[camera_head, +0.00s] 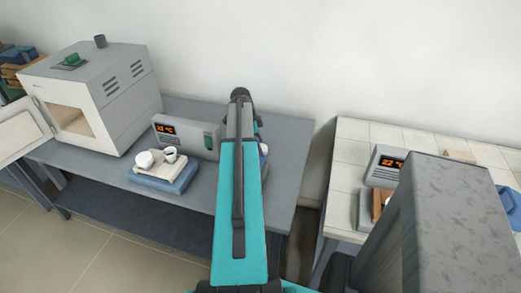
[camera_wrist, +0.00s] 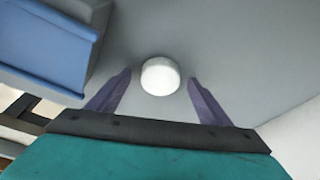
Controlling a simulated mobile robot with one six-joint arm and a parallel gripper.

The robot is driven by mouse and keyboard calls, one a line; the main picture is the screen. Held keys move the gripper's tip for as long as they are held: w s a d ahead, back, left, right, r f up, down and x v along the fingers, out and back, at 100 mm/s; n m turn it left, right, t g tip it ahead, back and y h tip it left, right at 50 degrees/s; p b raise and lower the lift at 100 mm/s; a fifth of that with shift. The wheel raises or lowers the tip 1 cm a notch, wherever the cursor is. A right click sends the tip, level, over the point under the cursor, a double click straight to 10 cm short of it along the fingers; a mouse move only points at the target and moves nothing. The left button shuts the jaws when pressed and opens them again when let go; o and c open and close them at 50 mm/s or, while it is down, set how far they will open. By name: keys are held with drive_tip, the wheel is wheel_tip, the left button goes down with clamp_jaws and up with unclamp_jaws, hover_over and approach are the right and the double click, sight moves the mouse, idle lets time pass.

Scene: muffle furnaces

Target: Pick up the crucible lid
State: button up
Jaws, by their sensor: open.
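A small white round piece, which looks like the crucible lid (camera_wrist: 160,84), rests on the grey bench top in the wrist view. My gripper (camera_wrist: 160,75) is open, with one purple finger on each side of the white piece and a visible gap to each. I cannot tell how high the fingertips are above the bench. In the head view a sliver of a white thing (camera_head: 264,149) shows just right of my teal arm, which hides most of that spot. A white crucible (camera_head: 170,155) and another white round piece (camera_head: 144,160) sit on the pad at the left.
A blue block with a beige pad (camera_head: 172,184) stands left of my arm, by a grey unit with an orange display (camera_head: 186,138). A furnace (camera_head: 107,95) with its door open stands further left. A tiled bench (camera_head: 345,190) is at right. A blue block (camera_wrist: 45,45) fills the wrist view's upper left.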

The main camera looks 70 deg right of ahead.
drive_tip(key=c, duration=1.1)
drive_tip(key=shift+r, duration=0.1)
drive_tip(key=shift+r+b, duration=0.85)
drive_tip(key=shift+r, duration=4.05)
